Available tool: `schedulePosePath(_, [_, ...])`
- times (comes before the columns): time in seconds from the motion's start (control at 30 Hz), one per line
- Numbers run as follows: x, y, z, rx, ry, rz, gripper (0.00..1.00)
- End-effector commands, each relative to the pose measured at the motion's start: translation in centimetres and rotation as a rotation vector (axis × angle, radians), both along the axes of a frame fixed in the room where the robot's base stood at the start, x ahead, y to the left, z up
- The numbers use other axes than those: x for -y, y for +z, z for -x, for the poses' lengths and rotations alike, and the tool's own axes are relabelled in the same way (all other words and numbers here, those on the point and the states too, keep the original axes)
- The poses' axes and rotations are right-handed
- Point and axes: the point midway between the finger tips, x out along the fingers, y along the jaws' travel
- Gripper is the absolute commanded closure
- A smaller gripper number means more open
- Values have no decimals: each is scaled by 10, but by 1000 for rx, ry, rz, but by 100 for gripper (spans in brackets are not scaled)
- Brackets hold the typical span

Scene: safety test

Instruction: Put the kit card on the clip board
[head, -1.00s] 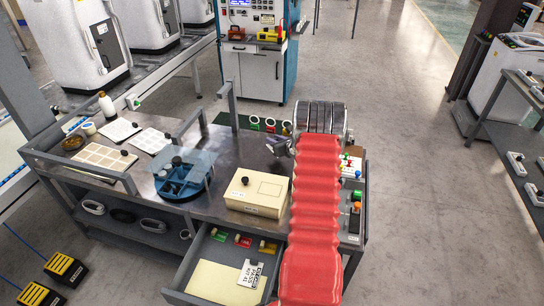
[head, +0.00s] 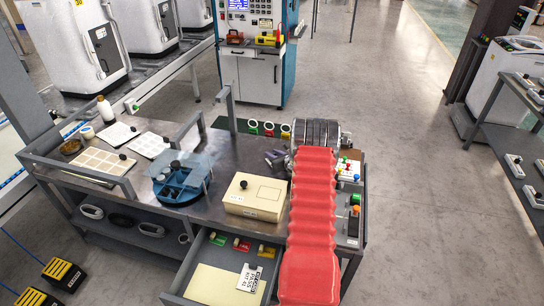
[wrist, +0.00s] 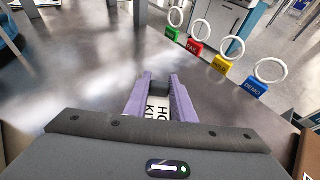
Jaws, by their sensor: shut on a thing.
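My gripper (wrist: 160,78) is shut on a white card (wrist: 160,108) with black letters, partly hidden between its purple fingers; "HO" and "KI" are readable. In the head view my gripper (head: 274,158) is over the table, right of centre, below the coloured tags. I cannot tell for certain which thing is the clip board. A dark board (head: 222,122) at the table's far edge has coloured tags with white rings, among them a yellow tag (wrist: 220,63) and a blue tag (wrist: 256,88). They lie beyond my fingertips, apart from the card.
A cream box (head: 252,205) stands left of my red-sleeved arm. An open drawer (head: 190,275) holds another lettered card (head: 250,278) and coloured tags. A blue round tray (head: 182,183) and a grey upright post (head: 229,108) stand on the table. Bare tabletop lies below the tags.

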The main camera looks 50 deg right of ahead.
Motion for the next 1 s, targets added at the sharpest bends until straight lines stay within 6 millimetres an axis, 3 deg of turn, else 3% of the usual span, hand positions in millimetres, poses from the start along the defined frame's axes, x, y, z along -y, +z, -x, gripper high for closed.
schedulePosePath(0.47, [0,-7,1,-2,-1,0,99])
schedulePosePath(0.5, [0,-7,1,-3,-1,-1,75])
schedulePosePath(0.73, [-2,-9,1,-6,1,-4,59])
schedulePosePath(1.0, [-5,-12,1,-10,5,-7,59])
